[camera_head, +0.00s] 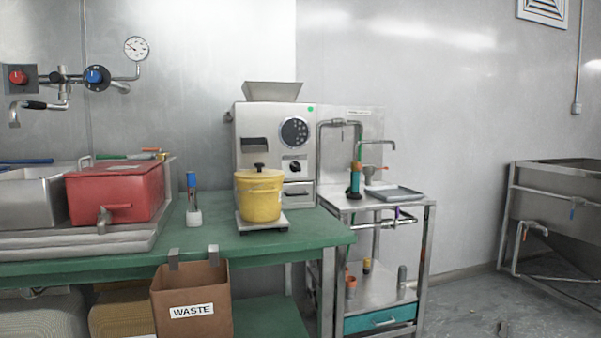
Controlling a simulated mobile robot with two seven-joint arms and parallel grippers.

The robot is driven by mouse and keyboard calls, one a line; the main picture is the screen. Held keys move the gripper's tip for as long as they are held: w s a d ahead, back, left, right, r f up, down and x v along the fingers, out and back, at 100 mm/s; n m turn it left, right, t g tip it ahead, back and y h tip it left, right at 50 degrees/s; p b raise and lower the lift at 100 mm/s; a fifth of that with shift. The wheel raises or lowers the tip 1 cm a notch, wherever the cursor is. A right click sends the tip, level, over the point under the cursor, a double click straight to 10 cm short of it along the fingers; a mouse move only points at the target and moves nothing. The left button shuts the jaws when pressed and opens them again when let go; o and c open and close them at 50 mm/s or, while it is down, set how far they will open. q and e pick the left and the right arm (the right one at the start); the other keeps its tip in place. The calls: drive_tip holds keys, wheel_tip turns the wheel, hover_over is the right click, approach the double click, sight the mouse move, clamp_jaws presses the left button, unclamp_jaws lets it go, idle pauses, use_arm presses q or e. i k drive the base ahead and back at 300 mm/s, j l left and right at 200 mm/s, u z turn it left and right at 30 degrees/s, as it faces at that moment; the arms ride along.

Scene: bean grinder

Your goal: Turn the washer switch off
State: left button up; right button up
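No part labelled as a washer switch can be read at this size. A metal stand with a bent tap (378,146) is right of the green table and may be the washer. A pipe with a small purple lever (397,213) runs under its top. The grinder-like machine (249,173) on the green table has a round dark dial (294,131) and a black knob (295,167). Whether any switch is on or off cannot be told. Neither of my grippers is in view.
The green table (316,232) holds a yellow pot (259,199) on a scale, a red container (118,193) and a metal sink. A brown waste bin (192,290) hangs at its front. A metal basin (565,195) stands at right, with open floor (470,295) before it.

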sight(295, 167)
drive_tip(key=i+l+z, duration=0.15)
drive_tip(key=i, duration=0.45)
drive_tip(key=z, duration=1)
